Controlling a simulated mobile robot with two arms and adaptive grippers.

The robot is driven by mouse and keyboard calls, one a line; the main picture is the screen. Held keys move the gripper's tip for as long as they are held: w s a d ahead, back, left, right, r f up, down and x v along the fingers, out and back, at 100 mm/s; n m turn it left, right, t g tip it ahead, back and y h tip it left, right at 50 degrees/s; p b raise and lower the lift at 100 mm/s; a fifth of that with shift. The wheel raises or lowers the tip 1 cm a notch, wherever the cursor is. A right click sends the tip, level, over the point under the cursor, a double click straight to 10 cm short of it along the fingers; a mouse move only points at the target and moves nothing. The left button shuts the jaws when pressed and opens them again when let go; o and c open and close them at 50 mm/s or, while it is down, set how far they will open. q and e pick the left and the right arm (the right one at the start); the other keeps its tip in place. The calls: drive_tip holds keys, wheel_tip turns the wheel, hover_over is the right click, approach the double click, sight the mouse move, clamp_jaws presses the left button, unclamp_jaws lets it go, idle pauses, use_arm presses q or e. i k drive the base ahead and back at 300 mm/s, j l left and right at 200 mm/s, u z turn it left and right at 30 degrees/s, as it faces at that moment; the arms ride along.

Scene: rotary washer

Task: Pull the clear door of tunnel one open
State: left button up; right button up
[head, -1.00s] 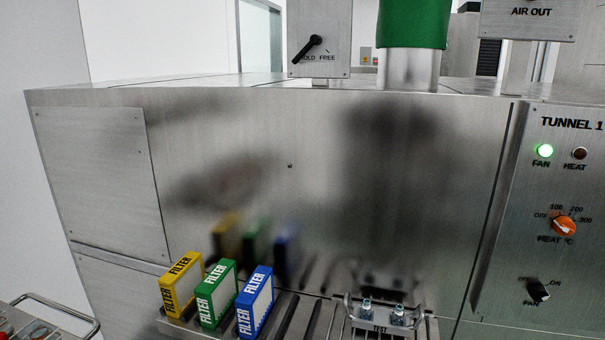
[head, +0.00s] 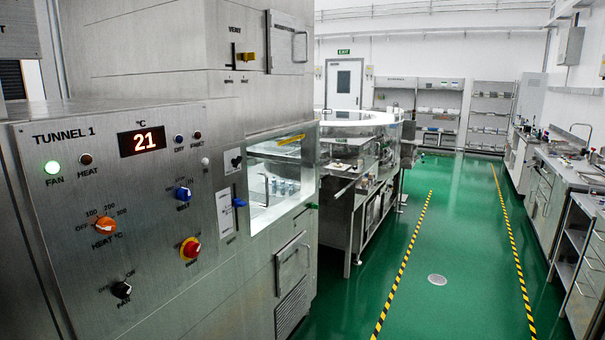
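The Tunnel 1 machine (head: 150,225) fills the left side of the head view, with its control panel facing me. To the right of the panel is a clear window or door (head: 281,180) in a pale frame, with a vertical handle on it. Several small vials show behind the clear pane. The pane appears closed, but at this distance I cannot be sure. A blue lever (head: 239,202) sits just left of it. Neither of my grippers is in view.
A glass-topped round machine (head: 355,150) stands beyond the tunnel. A green floor aisle (head: 425,230) with yellow-black stripes lies open on the right. Benches with sinks (head: 570,160) line the right wall. A lower panel with a handle (head: 293,262) sits below the clear pane.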

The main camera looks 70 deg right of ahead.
sight(287, 141)
drive_tip(key=z, duration=2.3)
drive_tip(key=i+l+u, duration=0.1)
drive_tip(key=i+l, duration=0.9)
